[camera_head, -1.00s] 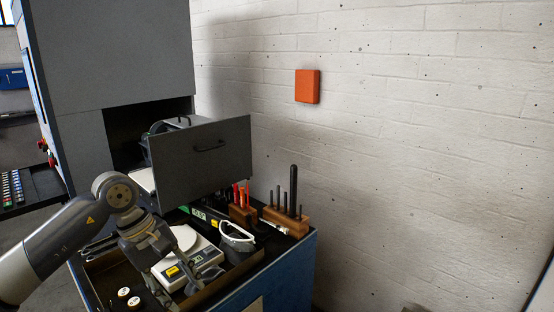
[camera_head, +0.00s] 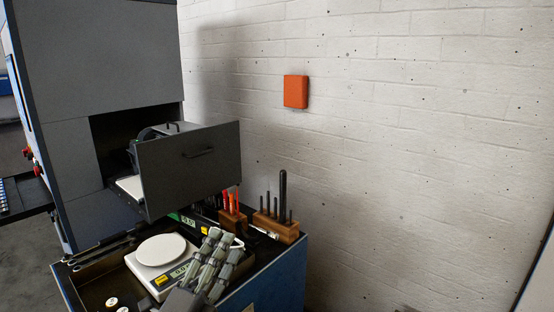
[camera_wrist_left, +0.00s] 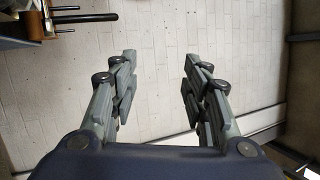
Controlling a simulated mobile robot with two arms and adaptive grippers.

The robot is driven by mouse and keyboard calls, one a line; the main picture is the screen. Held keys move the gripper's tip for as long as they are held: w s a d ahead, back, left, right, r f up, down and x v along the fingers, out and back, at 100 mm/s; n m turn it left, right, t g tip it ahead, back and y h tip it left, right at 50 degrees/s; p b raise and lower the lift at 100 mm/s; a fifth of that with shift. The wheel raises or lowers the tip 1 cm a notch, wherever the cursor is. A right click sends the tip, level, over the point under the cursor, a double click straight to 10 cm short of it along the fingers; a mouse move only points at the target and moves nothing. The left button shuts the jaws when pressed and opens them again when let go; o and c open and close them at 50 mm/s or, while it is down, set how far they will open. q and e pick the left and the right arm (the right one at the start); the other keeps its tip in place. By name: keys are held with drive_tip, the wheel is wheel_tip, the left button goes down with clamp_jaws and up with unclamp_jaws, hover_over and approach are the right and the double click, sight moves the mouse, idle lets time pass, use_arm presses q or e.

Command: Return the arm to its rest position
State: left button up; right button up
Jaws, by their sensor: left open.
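My left gripper (camera_head: 218,262) is in front of the tool cart in the head view, low in the picture, overlapping the right side of the white scale (camera_head: 162,250). In the left wrist view its two fingers (camera_wrist_left: 158,85) are spread apart with nothing between them. Most of my left arm is outside the head view. My right gripper is not in view.
The cart (camera_head: 277,282) carries wooden blocks with tools (camera_head: 277,226) and red-handled tools (camera_head: 231,201). A grey machine (camera_head: 98,62) has its drawer (camera_head: 190,167) pulled out above the cart. A brick wall (camera_head: 400,150) with an orange box (camera_head: 296,91) stands behind.

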use_arm(q)
drive_tip(key=s+a+f+n+g+y, duration=0.2)
drive_tip(key=a+f+n+y, duration=0.1)
drive_tip(key=f+n, duration=0.3)
drive_tip(key=s+a+f+n+g+y, duration=0.3)
drive_tip(key=f+n, duration=0.1)
drive_tip(key=f, duration=0.3)
drive_tip(key=s+a+f+n+g+y, duration=0.2)
drive_tip(key=a+f+n+y, duration=0.15)
drive_tip(key=f, duration=0.35)
drive_tip(key=s+f+n+g+h, duration=0.1)
drive_tip(key=s+f+n+g, duration=0.5)
drive_tip(key=s, duration=0.5)
drive_tip(key=s+f+n+g+h, duration=0.15)
drive_tip(key=s+f+g, duration=0.25)
drive_tip(key=s+f, duration=0.5)
drive_tip(key=s+f+g+y, duration=0.1)
drive_tip(key=s+f, duration=0.1)
drive_tip(key=f, duration=1.1)
drive_tip(key=s+f, duration=0.2)
drive_tip(key=f, duration=1)
drive_tip(key=s+a+f+g, duration=0.1)
drive_tip(key=s+a+f, duration=0.2)
drive_tip(key=s+f, duration=1.2)
drive_tip(key=shift+s+a+f+m, duration=0.15)
drive_tip(key=shift+s+f+m, duration=0.15)
drive_tip(key=shift+s, duration=0.25)
